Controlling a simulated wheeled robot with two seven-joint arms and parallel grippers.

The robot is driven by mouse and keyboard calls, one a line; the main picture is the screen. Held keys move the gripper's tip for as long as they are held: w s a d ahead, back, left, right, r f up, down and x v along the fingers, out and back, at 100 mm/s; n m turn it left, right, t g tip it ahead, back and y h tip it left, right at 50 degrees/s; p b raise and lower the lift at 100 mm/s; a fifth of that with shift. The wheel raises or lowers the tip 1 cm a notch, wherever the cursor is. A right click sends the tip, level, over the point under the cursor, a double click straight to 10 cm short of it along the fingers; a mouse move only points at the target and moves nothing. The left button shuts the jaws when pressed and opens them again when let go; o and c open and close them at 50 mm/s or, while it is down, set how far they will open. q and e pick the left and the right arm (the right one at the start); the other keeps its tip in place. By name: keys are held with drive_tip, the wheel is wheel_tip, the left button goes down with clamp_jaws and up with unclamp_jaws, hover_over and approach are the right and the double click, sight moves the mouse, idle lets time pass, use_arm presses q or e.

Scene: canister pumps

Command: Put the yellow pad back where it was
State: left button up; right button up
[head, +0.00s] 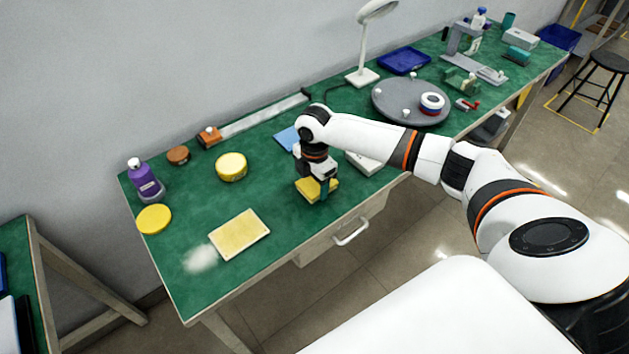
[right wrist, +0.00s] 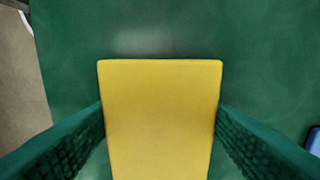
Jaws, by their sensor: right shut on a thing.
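The yellow pad (head: 318,188) is a small rectangular block near the front edge of the green bench. My right gripper (head: 321,192) points down and is shut on it; the right wrist view shows the pad (right wrist: 160,120) between the two ridged fingers (right wrist: 160,135). I cannot tell whether the pad touches the bench top. A larger pale yellow rectangular slab with a light rim (head: 239,235) lies to the left of the gripper, with a whitish smear (head: 200,258) beside it. My left gripper is not in view.
A round yellow tin (head: 231,167), a yellow disc (head: 154,219), a purple bottle (head: 145,181) and a brown puck (head: 178,155) stand at left. A blue flat item (head: 287,138) is behind the gripper, a grey turntable (head: 390,107) farther right. Green surface between slab and gripper is clear.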

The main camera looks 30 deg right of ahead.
sight(315, 184)
drive_tip(key=shift+f, duration=0.2)
drive_tip(key=o, duration=0.7)
drive_tip(key=shift+o, duration=1.4)
wheel_tip(315, 184, up, 12)
drive_tip(key=shift+r, duration=0.2)
drive_tip(key=shift+f, duration=0.1)
